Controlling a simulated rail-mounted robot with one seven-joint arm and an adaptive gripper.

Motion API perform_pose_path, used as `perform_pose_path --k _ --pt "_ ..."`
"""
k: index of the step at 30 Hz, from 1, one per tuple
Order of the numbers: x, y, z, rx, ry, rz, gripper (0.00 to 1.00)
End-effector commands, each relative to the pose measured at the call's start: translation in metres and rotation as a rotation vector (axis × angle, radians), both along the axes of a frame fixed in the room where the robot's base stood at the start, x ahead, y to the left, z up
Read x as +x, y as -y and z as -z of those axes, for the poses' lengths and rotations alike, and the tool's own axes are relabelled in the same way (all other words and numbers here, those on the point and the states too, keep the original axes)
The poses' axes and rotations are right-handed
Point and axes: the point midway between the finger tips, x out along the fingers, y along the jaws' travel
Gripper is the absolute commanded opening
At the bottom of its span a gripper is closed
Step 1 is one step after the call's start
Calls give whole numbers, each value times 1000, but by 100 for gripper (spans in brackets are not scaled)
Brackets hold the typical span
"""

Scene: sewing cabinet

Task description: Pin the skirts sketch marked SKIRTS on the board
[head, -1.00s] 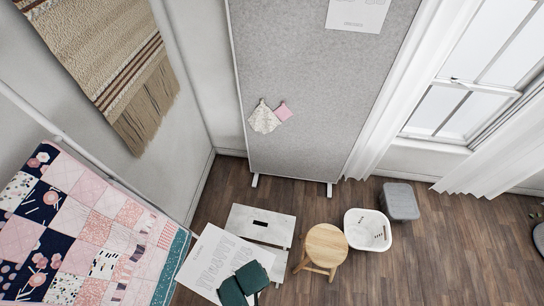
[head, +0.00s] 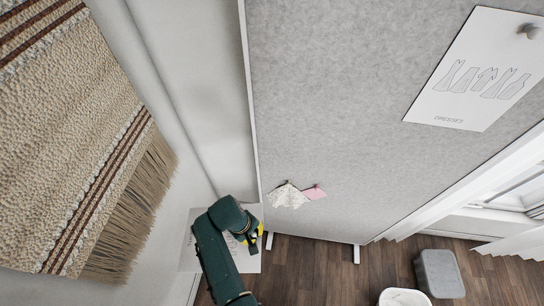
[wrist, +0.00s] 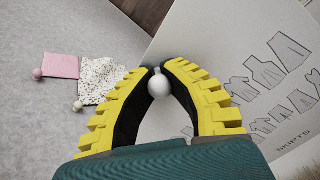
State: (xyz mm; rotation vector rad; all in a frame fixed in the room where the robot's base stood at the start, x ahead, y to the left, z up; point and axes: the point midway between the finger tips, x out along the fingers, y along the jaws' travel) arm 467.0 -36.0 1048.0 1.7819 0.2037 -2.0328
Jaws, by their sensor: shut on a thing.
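My gripper (wrist: 159,70) is shut on a round white pin head (wrist: 158,86) in the wrist view. The white skirts sketch (wrist: 215,32), with outlined skirts and the word SKIRTS, hangs around and behind the fingers there. In the head view the sketch (head: 188,250) shows beside and behind my gripper (head: 250,236), partly covered by my arm. Both are near the lower left edge of the grey board (head: 330,110). The board also fills the left of the wrist view (wrist: 50,120). I cannot tell whether the sketch touches it.
A dresses sketch (head: 475,70) is pinned at the board's upper right. A speckled cloth (head: 288,196) and a pink cloth (head: 314,192) are pinned low on the board. A woven hanging (head: 70,140) is at left. A grey box (head: 438,273) and white basket (head: 402,298) stand on the floor.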

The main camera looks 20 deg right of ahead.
Motion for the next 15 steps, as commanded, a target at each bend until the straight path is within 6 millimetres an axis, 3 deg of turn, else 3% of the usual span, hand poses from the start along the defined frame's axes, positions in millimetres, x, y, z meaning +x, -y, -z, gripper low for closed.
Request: perform_pose_path --k 1,6,11,15 --pt "14 6 -15 -33 -10 -55 0" --pt "49 30 -66 -163 -38 -261 0" --pt "75 55 -117 -303 -37 -465 0" --pt "92 83 -168 -456 -11 -667 0"
